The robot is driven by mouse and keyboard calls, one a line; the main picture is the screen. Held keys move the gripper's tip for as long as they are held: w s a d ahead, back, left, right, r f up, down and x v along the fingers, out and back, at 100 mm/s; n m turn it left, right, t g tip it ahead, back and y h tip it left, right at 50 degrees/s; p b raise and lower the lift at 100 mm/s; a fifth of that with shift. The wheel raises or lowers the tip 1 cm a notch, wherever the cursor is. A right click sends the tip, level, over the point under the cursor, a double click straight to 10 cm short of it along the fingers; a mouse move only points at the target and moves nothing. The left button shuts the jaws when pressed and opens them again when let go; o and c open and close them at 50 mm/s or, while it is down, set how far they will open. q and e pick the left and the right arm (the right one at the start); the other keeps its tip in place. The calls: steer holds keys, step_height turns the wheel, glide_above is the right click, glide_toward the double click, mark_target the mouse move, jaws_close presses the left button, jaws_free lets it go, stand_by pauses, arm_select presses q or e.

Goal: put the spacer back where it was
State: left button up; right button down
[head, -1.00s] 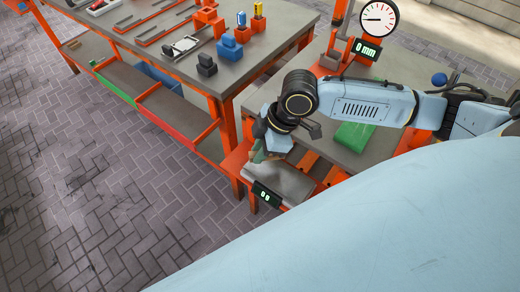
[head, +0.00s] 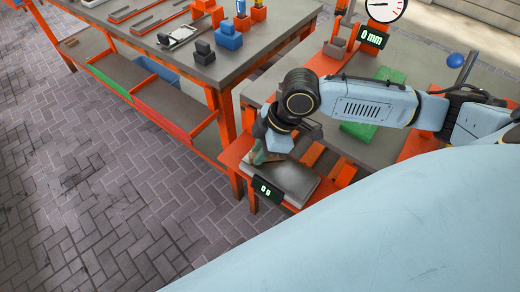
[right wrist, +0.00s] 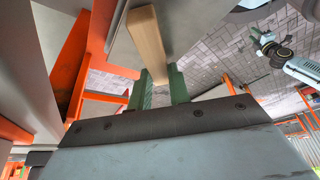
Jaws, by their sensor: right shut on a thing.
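In the right wrist view a long tan block (right wrist: 148,38), which looks like the spacer, has its near end between the green fingers of my right gripper (right wrist: 160,88). The gripper is shut on it. In the head view my right gripper (head: 262,156) points down at the left edge of the grey scale plate (head: 292,182); the block is hidden or too small to tell there. Whether the block touches anything below is unclear. My left gripper (right wrist: 264,40) appears small at the upper right of the right wrist view; its jaw opening is unclear.
The scale display (head: 266,190) reads 0 g. A dial gauge with a 0 mm display (head: 373,36) stands behind, near green pieces (head: 360,131) on the right bench. A left bench (head: 258,48) holds blue, black and orange blocks. Orange posts and rails border both benches.

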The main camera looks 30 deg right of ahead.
steer(key=shift+f, duration=0.15)
arm_select(q)
steer(key=shift+s, duration=0.1)
arm_select(e)
steer(key=c, duration=1.3)
jaws_free()
arm_select(q)
steer(key=shift+f, duration=0.1)
arm_select(e)
steer(key=shift+d+r, duration=0.1)
steer(key=shift+r, duration=0.3)
steer(key=p+v, duration=0.2)
steer(key=v, duration=0.4)
steer(key=shift+d+r, duration=0.1)
steer(key=shift+r, duration=0.15)
arm_select(q)
steer(key=shift+s+d+r+p, duration=0.15)
steer(key=shift+s+r+p, duration=0.1)
steer(key=shift+s, duration=0.5)
steer(key=shift+s+d+r+p, duration=0.15)
steer(key=shift+s+d+r, duration=0.05)
steer(key=shift+s, duration=0.55)
steer(key=shift+s+d+r+p, duration=0.15)
steer(key=shift+s+r+p, duration=0.1)
steer(key=shift+s, duration=0.5)
arm_select(e)
steer(key=shift+v, duration=2.45)
